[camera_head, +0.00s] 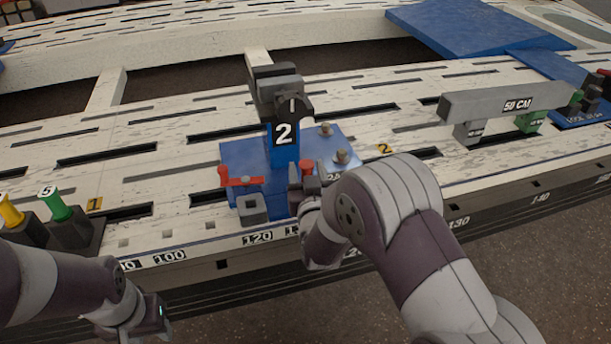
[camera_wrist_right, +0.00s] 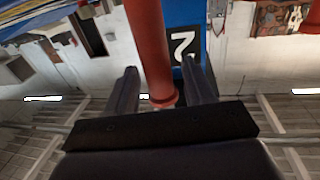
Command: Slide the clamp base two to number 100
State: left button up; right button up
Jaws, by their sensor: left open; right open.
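Clamp base two (camera_head: 282,150) is a blue base plate with an upright post marked 2 and a dark clamp head on top. It sits on the bench with its front edge by the 120 mark (camera_head: 257,238). The 100 mark (camera_head: 170,256) is further left on the front edge. The base has a left red handle (camera_head: 240,181) and a right red handle (camera_head: 307,167). My right gripper (camera_head: 308,182) is at the right handle; in the right wrist view a red handle (camera_wrist_right: 150,50) stands between its open fingers. My left gripper (camera_head: 152,318) is open and empty, below the front edge.
Green and yellow pegs in dark blocks (camera_head: 62,222) stand on the bench at the left, near the 100 mark. A grey 50 CAL bar (camera_head: 505,103) lies on the right. A slotted white bench top (camera_head: 140,190) shows left of the base.

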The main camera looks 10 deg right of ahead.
jog(key=shift+w+d+f, duration=0.1)
jog(key=shift+w, duration=1)
grip_shut()
jog(key=shift+a, duration=0.45)
pick_arm(q)
notch_tip(320, 180, up, 3)
jog(key=p, duration=0.4)
jog(key=shift+r, duration=0.2)
pick_arm(e)
jog(key=a, duration=1.9)
jog(key=shift+s+r, duration=0.2)
jog(key=shift+s, duration=0.2)
grip_release()
